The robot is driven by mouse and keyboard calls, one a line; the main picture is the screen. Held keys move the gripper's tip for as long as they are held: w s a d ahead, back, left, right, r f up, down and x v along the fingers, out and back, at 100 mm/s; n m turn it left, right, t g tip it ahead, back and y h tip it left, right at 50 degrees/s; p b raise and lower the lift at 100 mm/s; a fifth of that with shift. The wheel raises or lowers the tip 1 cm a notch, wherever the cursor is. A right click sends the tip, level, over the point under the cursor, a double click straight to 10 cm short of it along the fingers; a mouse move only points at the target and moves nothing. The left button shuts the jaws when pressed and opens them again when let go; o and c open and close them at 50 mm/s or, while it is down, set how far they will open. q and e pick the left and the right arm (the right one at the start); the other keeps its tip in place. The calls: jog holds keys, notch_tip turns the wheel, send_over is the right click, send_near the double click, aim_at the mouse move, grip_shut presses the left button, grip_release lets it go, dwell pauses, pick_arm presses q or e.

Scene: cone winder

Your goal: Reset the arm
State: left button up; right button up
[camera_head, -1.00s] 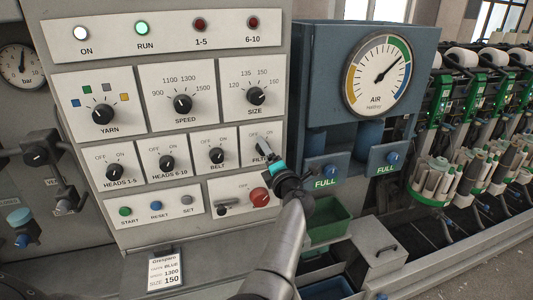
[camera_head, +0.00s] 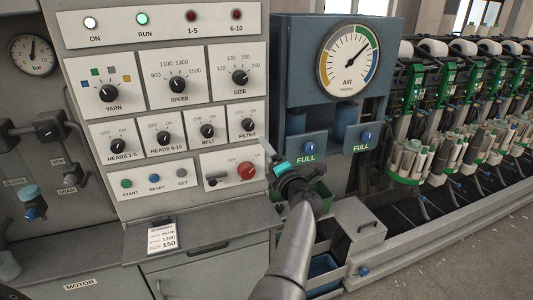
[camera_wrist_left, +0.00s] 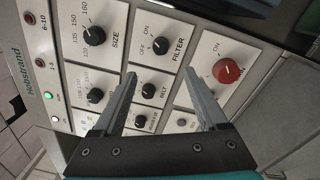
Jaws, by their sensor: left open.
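My left gripper (camera_head: 268,150) is in front of the control panel's right edge, right of the FILTER knob (camera_head: 248,125) and above right of the red knob (camera_head: 246,170). In the left wrist view its two fingers (camera_wrist_left: 160,76) stand apart with nothing between them. That view shows the FILTER knob (camera_wrist_left: 160,45) beyond the fingers and the red knob (camera_wrist_left: 226,71) to the right. The fingers appear clear of the knobs. My right gripper is not in view.
A blue air unit with a round gauge (camera_head: 348,62) stands right of the panel. A grey lidded box (camera_head: 356,227) and a green bin (camera_head: 319,192) sit below it. A winder row (camera_head: 440,120) runs along the right. Grey floor (camera_head: 440,265) shows at lower right.

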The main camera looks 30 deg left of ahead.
pick_arm(q)
jog(key=shift+w, duration=0.1)
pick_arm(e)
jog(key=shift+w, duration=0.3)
